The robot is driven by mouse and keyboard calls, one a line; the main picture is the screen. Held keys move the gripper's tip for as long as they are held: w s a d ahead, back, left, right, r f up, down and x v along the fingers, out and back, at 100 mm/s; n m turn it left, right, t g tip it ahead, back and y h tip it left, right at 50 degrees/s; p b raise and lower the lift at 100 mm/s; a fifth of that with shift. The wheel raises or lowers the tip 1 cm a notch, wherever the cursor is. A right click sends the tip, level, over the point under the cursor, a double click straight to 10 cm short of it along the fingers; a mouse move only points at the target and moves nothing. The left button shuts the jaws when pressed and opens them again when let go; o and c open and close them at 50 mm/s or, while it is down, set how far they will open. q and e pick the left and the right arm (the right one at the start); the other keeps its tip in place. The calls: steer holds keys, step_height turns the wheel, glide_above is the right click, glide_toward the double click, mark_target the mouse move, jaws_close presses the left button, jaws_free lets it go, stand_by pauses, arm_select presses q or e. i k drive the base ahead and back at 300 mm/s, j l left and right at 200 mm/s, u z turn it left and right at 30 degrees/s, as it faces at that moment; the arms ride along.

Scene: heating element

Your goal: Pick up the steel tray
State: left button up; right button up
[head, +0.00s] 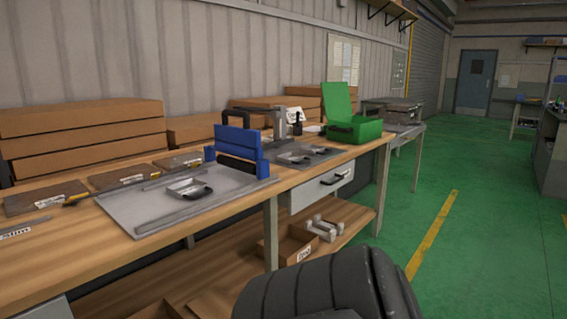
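A small shallow metal tray-like piece with a dark handle (189,188) lies on a grey sheet (135,212) on the wooden workbench. A similar small metal piece (299,156) lies on another grey sheet further along the bench. On a separate table at the back stands a grey metal box or tray stack (398,111). I cannot tell for certain which of these is the steel tray. Neither of my grippers is in view.
A blue tool (240,140) and a green open case (353,125) stand on the workbench. Cardboard boxes (75,135) line the wall. A dark ribbed shape, possibly a seat, fills the bottom centre. The green floor (490,235) at right is clear.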

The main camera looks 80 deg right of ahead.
mark_target(289, 158)
steer(key=l+z, duration=0.35)
steer(key=l, duration=0.2)
steer(key=i+l+z, duration=0.1)
steer(key=l+z, duration=0.2)
steer(key=l, duration=0.25)
steer(key=l+z, duration=0.1)
steer(key=l, duration=0.3)
steer(key=i+l+z, duration=0.1)
steer(key=l, duration=0.25)
steer(key=i+l+z, duration=0.1)
steer(key=l, duration=0.3)
steer(key=i+l, duration=0.1)
steer(key=l, duration=0.25)
steer(key=i+l, duration=0.1)
steer(key=l, duration=0.3)
steer(key=i+l, duration=0.15)
steer(key=l, duration=0.2)
steer(key=i+l, duration=0.1)
steer(key=l, duration=0.3)
steer(key=i+l, duration=0.1)
steer(key=l, duration=0.25)
steer(key=i+l, duration=0.1)
steer(key=l, duration=0.25)
steer(key=z, duration=0.05)
